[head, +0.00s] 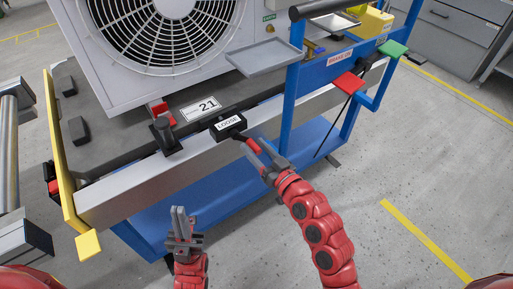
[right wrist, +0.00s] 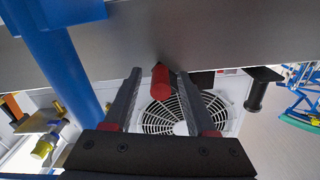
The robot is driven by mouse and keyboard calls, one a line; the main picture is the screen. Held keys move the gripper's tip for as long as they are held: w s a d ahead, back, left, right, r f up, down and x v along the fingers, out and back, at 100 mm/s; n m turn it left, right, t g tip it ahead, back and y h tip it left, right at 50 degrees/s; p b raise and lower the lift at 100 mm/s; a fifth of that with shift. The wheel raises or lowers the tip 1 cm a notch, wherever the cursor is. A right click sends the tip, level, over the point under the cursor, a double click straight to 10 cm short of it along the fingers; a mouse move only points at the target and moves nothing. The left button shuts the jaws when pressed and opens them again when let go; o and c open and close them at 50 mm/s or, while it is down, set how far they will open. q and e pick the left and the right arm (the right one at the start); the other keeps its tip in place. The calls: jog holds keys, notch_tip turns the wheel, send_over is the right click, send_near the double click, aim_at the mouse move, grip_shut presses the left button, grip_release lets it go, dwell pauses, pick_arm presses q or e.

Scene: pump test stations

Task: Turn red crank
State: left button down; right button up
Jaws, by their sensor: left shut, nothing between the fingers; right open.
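The red crank handle (head: 253,146) sticks out from a black block labelled LOOSE (head: 230,124) on the grey front rail of the blue cart. My right gripper (head: 264,158) is open at the handle's outer end. In the right wrist view the red handle (right wrist: 160,82) shows between the tips of the two open fingers (right wrist: 160,74), and I cannot tell whether they touch it. My left gripper (head: 180,214) is shut and empty, in front of the cart, lower left of the crank.
A large fan unit (head: 165,35) stands on the cart. A blue post (head: 292,85) rises right of the crank, with a grey tray (head: 265,57) and red (head: 347,83) and green (head: 392,48) plates near it. A black knob (head: 163,133) stands left. The floor at right is free.

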jog(key=p+v, duration=0.2)
jog(key=v, duration=1.5)
jog(key=shift+s, duration=0.15)
jog(key=shift+d, duration=0.1)
